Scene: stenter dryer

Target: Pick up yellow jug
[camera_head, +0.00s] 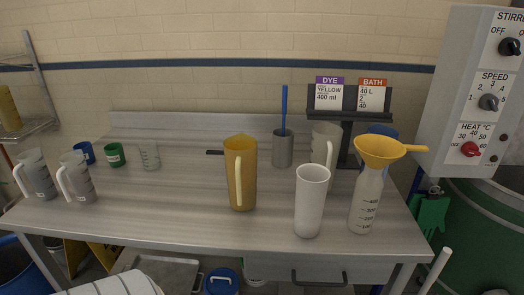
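The yellow jug (246,160) stands upright near the middle of the grey metal table (160,205). It is tall, and its handle (238,182) faces the camera. A short dark bar (214,153) shows just left of the jug; its other end is hidden behind the jug. Neither of my grippers is in view. Nothing touches the jug's handle.
A white jug (311,205) and a bottle (366,205) with a yellow funnel (380,150) stand right of the jug. A grey cup (283,150) with a blue rod is behind. The table's front left is clear.

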